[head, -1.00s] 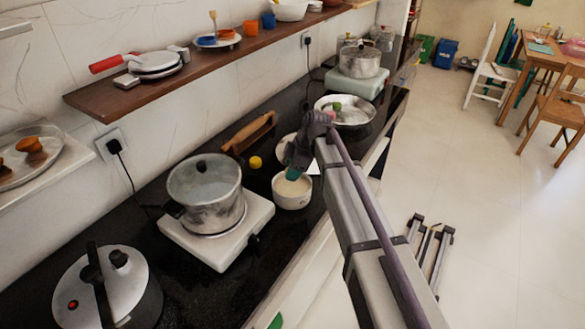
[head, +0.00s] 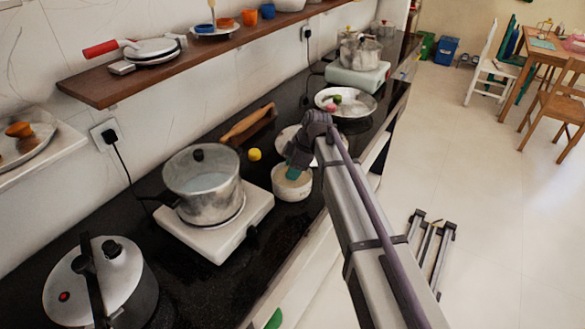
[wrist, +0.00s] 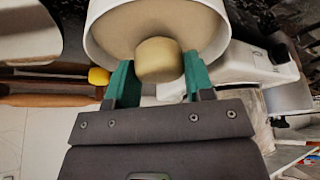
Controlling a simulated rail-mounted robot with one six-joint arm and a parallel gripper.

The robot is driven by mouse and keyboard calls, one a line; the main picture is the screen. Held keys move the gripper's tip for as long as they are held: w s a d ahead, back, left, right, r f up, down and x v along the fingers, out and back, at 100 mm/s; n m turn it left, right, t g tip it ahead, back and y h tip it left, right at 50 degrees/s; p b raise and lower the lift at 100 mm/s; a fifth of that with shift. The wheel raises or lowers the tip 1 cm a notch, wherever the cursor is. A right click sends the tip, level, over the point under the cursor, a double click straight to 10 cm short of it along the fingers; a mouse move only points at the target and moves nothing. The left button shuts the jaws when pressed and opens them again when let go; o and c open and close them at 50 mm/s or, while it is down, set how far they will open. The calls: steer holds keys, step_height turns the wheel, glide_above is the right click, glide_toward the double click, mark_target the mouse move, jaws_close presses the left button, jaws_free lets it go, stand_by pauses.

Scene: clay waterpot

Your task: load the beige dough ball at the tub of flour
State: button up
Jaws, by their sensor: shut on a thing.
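The beige dough ball (wrist: 159,60) is between the green fingertips of my gripper (wrist: 159,76) in the wrist view. My gripper is shut on it. The ball shows against the pale flour inside the white tub (wrist: 96,42); whether it touches the flour I cannot tell. In the head view the tub (head: 292,188) stands on the black counter, and my gripper (head: 293,173) reaches down over its opening. The ball is hidden in that view.
A yellow ball (head: 255,155) and a wooden-handled object (head: 250,125) lie left of the tub. A steel pot (head: 205,193) on a white burner stands nearby. A pan (head: 362,106) holding pink and green items is behind my arm. The counter's front edge is close.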

steer(key=shift+f+b, duration=0.5)
steer(key=shift+f, duration=0.05)
stand_by(1.2)
steer(key=shift+r, duration=0.1)
step_height(320, 180, up, 7)
steer(key=p, duration=0.7)
stand_by(0.4)
